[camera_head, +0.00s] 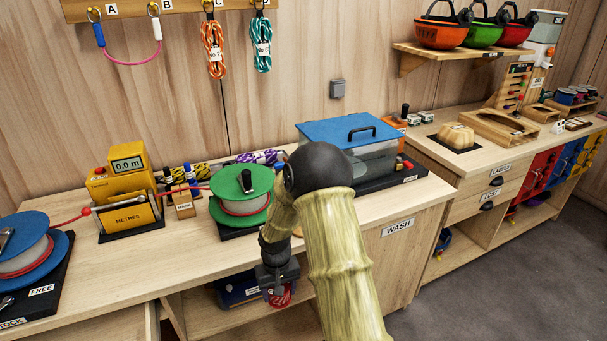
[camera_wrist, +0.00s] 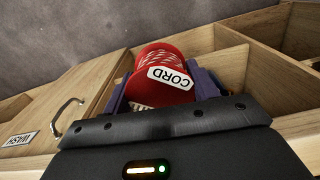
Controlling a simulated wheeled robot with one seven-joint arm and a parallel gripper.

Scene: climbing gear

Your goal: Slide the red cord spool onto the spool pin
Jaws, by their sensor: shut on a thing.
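The red cord spool (camera_wrist: 158,60) is between the two dark fingers of my gripper (camera_wrist: 162,98) in the wrist view, with its white CORD label facing the camera. My gripper (camera_head: 277,288) is shut on the spool. In the head view the red spool (camera_head: 283,298) shows just below the gripper, in front of the bench's open shelf and below the worktop edge. My arm hides part of the bench there. I cannot make out the spool pin in either view.
A green reel (camera_head: 240,200), a yellow metre counter (camera_head: 123,200) and a blue reel (camera_head: 25,250) stand on the worktop. A blue-lidded tub (camera_head: 340,130) stands behind my arm. A blue box (camera_head: 235,292) lies in the shelf. In the wrist view, wooden dividers (camera_wrist: 235,62) stand close behind the spool.

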